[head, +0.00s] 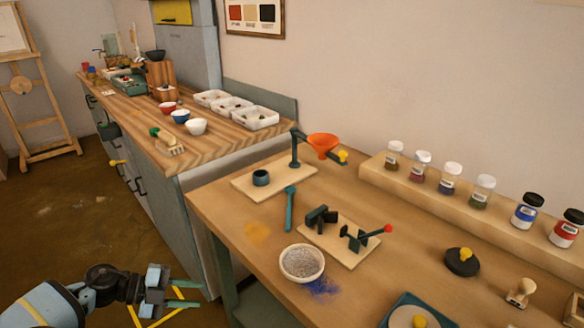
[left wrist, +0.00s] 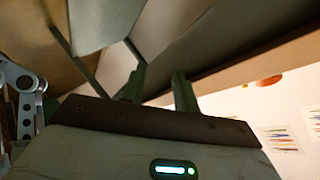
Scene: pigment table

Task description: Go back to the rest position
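My left gripper (head: 186,294) is low in front of the table's left end, over the floor, apart from everything on the table. Its two green fingers stand apart with nothing between them; they also show in the left wrist view (left wrist: 160,88). My right gripper is in neither view.
The wooden table (head: 262,262) has its left edge and a green leg close to the gripper. On it are a bowl of grey grains (head: 302,263), a teal tool (head: 290,208), an orange funnel (head: 323,143) on a stand and a jar rack (head: 375,165). Brown floor (head: 60,225) is open at left.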

